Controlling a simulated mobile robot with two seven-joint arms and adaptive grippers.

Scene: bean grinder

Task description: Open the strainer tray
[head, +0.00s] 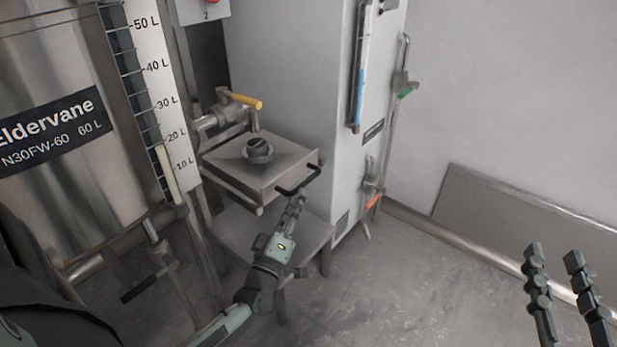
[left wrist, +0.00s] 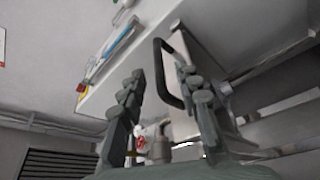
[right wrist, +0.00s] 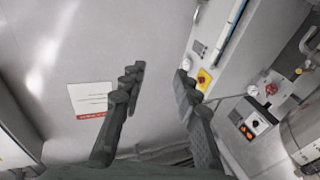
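My left gripper (head: 294,203) is just below and in front of the handle. In the left wrist view, the handle (left wrist: 163,72) shows between the two spread fingers (left wrist: 160,73), and I cannot tell whether either finger touches it. My right gripper (head: 555,252) is open and empty at the far right, far from the box.
A pipe with a yellow lever (head: 242,100) stands above the box. A large steel tank (head: 70,130) is at the left and a white cabinet (head: 285,75) behind. A low table (head: 300,232) stands under the box. The floor (head: 400,290) at the right is clear.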

